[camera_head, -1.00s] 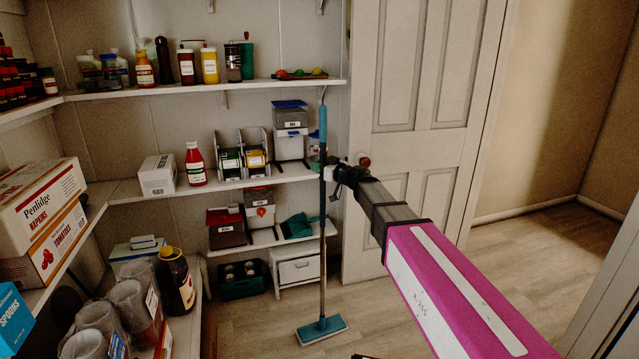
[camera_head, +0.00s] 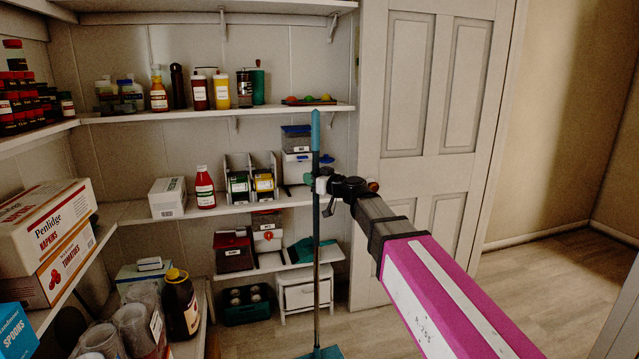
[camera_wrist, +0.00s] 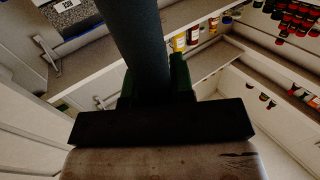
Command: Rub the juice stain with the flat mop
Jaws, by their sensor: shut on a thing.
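The flat mop (camera_head: 316,250) stands nearly upright in the head view, with a teal grip at the top and a teal flat head (camera_head: 325,352) cut by the bottom edge. My gripper (camera_head: 322,185) is shut on the mop's handle below the teal grip. In the wrist view the dark handle (camera_wrist: 135,45) runs up between the fingers of my gripper (camera_wrist: 155,95). The juice stain is not visible in these frames. Whether the mop head touches the floor cannot be told.
Shelves (camera_head: 240,110) with bottles and bins stand behind the mop. A white door (camera_head: 430,110) is behind my arm. Wooden floor (camera_head: 530,285) lies open at the right.

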